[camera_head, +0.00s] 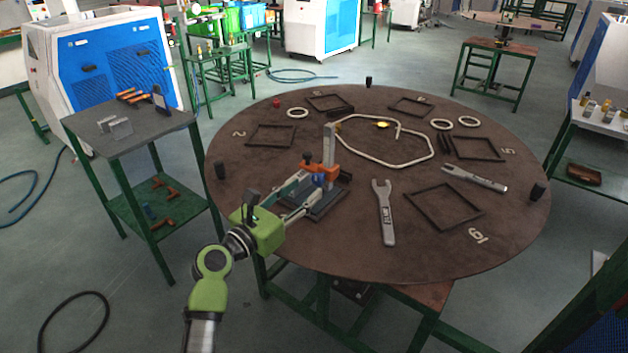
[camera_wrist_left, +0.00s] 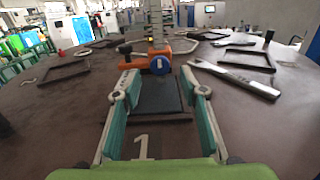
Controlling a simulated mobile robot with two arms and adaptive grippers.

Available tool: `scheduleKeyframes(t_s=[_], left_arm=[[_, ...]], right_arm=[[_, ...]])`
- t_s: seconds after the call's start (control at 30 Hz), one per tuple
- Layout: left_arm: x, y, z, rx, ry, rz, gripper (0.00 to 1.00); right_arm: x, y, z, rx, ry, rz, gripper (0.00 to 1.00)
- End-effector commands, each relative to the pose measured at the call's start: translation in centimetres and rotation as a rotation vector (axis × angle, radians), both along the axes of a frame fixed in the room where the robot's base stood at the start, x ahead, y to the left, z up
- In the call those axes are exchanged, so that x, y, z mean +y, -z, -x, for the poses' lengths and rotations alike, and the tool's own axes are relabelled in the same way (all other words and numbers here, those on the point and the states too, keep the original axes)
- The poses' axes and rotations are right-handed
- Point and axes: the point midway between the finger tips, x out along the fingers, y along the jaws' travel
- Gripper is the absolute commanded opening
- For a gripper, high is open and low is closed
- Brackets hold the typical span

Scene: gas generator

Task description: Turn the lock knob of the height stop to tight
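The height stop stands on the round table, with an upright grey post (camera_head: 329,143), a dark base plate (camera_wrist_left: 160,96) and an orange clamp (camera_head: 327,170). A blue knob (camera_head: 318,180) sits on the clamp's near side. In the left wrist view the blue knob (camera_wrist_left: 160,65) lies straight ahead, just beyond the fingertips. A dark piece (camera_wrist_left: 125,48) stands at the orange clamp's left end. My left gripper (camera_head: 311,190) is open, with its fingers spread above the base plate and nothing between them. Whether a fingertip touches the knob cannot be told. My right gripper is not in view.
Wrenches (camera_head: 384,212) (camera_head: 474,180) lie right of the stop. Dark square frames (camera_head: 444,207), pale rings (camera_head: 297,113) and a bent pale tube (camera_head: 405,163) are spread over the table (camera_head: 320,255). A side table (camera_head: 98,140) stands at the left.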

Motion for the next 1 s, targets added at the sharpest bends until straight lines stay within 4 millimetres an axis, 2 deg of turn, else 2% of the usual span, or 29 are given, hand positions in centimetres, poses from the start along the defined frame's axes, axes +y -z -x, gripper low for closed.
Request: scheduleKeyframes(t_s=[0.1,0.3,0.67,0.7,0.83,1.0], left_arm=[[-1.4,-0.1,-1.9,0.0,0.001,0.002,0.39],[-2.6,0.0,-3.6,0.001,0.0,0.001,0.39],[-2.9,0.0,-4.1,0.0,-0.001,0.0,0.39],[-2.9,0.0,-4.1,0.0,-0.001,0.0,0.36],[-2.9,0.0,-4.1,0.0,-0.001,0.0,0.03],[-2.9,0.1,-4.1,0.0,-0.001,0.0,0.01]], right_arm=[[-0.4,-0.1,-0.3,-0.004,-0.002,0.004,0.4],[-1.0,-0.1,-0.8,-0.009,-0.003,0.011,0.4],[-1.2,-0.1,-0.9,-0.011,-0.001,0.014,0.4],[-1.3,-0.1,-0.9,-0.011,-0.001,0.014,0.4],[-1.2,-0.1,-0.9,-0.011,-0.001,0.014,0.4],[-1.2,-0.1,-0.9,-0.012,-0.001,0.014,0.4]])
